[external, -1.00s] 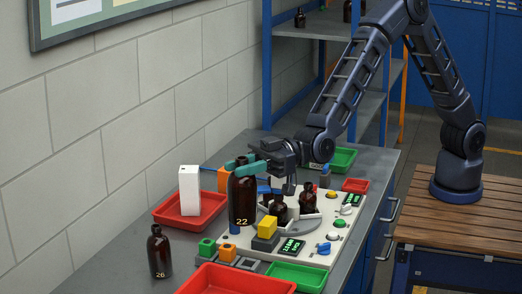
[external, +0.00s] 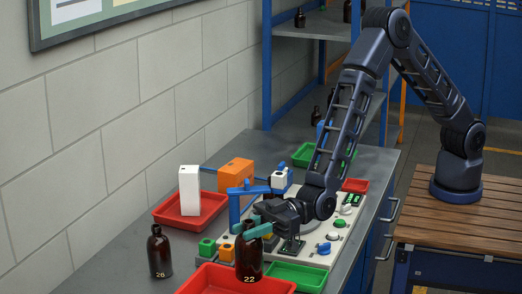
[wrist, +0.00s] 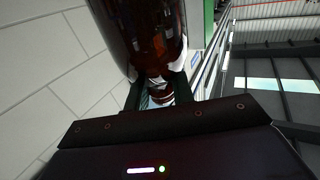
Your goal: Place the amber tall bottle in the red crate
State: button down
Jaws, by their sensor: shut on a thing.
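The amber tall bottle (external: 249,263), marked 22, is upright over the front red crate (external: 200,283). My gripper (external: 257,229) is shut on its neck. The bottle's lower part overlaps the crate's inside; I cannot tell whether its base touches the crate floor. In the wrist view the bottle (wrist: 145,30) fills the top middle, its neck between the fingers (wrist: 160,95). A second dark bottle (external: 159,254), marked 26, stands on the bench left of the crate.
Another red tray (external: 165,217) holds a white box (external: 189,190). An orange box (external: 235,174) and a blue jointed fixture (external: 236,207) stand behind my gripper. A green tray (external: 297,277) sits right of the front crate. The control panel (external: 335,240) fills the bench's middle.

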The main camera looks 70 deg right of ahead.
aim_at(250, 274)
notch_tip(250, 274, down, 10)
jog(key=shift+f, duration=0.25)
dwell(0.3)
jog(key=c, duration=1.2)
grip_release()
jog(key=shift+f, duration=0.15)
jog(key=shift+s+d, duration=0.1)
jog(key=shift+d, duration=0.05)
jog(key=v, duration=1.1)
jog(key=shift+s+d, duration=0.1)
jog(key=shift+d, duration=0.2)
